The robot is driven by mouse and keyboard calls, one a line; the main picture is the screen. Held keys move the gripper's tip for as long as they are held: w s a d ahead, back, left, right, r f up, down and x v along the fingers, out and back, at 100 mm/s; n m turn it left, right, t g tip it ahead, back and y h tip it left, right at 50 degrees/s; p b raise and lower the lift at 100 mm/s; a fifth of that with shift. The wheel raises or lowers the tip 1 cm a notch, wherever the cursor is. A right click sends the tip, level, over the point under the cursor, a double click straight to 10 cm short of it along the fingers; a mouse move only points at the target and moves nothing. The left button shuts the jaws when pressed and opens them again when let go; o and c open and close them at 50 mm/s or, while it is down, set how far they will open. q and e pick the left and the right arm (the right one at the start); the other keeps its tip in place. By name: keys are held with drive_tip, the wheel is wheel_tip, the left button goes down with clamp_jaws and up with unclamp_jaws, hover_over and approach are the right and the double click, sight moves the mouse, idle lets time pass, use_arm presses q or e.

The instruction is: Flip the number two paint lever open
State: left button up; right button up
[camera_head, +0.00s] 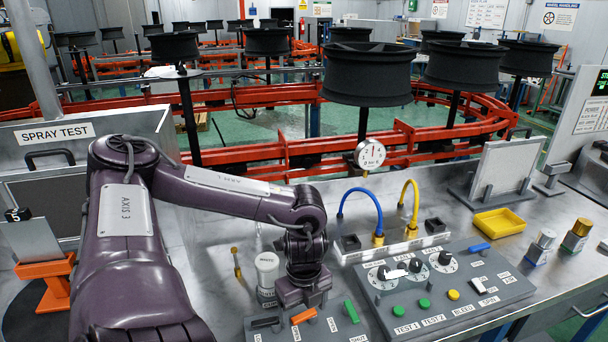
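A small grey lever panel (318,331) lies at the bottom centre of the bench. It carries a black lever (265,322), an orange lever (304,316) and a green lever (351,311). Their labels are too small to read surely, so I cannot tell which is number two. My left gripper (304,296) points down just above the panel, close to the orange lever. Its fingertips are not clear, and I cannot tell whether it touches a lever. My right gripper is not in view.
A control box (440,290) with knobs and buttons stands right of the levers. Blue (360,194) and yellow (412,200) hoses rise behind it. A white-capped canister (267,268) stands left of my gripper. A yellow tray (499,222) lies farther right.

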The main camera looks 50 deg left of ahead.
use_arm(q)
drive_tip(key=c, duration=0.8)
drive_tip(key=shift+w+a+f+m+b, duration=0.1)
drive_tip(key=shift+a+f+m+b, duration=0.05)
drive_tip(key=shift+m+b, duration=0.65)
drive_tip(key=shift+c, duration=0.2)
drive_tip(key=shift+a+m+b, duration=0.15)
drive_tip(key=shift+m+b, duration=0.2)
drive_tip(key=shift+m, duration=0.45)
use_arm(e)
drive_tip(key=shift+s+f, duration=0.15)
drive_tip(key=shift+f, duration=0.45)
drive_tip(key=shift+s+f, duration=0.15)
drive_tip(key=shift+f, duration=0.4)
use_arm(q)
drive_tip(key=o, duration=1)
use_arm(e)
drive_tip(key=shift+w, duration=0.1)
use_arm(q)
drive_tip(key=shift+r, duration=0.2)
